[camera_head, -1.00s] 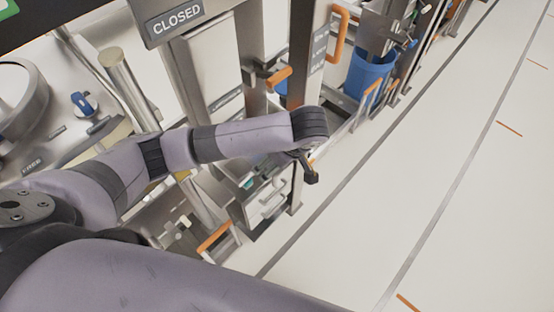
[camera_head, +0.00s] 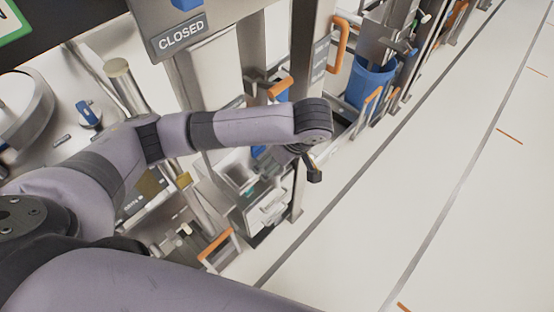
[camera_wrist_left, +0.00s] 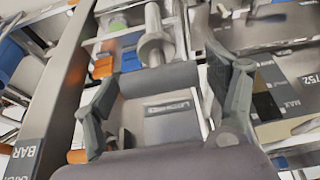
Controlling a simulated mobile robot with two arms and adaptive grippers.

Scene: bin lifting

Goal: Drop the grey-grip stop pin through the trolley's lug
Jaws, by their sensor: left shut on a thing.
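My left gripper (camera_head: 290,158) is mostly hidden behind its own wrist in the head view; a dark finger shows low right of the wrist. In the left wrist view, its two fingers (camera_wrist_left: 160,85) close on the ends of a grey crossbar. This looks like the grip of the stop pin (camera_wrist_left: 155,80). A pale round collar and a shaft extend from it, away from the camera. The pin cannot be made out in the head view. I cannot pick out the trolley's lug with certainty. My right gripper is not in view.
A "CLOSED" sign (camera_head: 180,38) hangs on the steel frame at upper left. A blue bin (camera_head: 370,80) stands upper right of my left wrist. A pale drawer-like unit (camera_head: 265,208) stands below the wrist, with orange handles nearby. The pale floor at right is clear.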

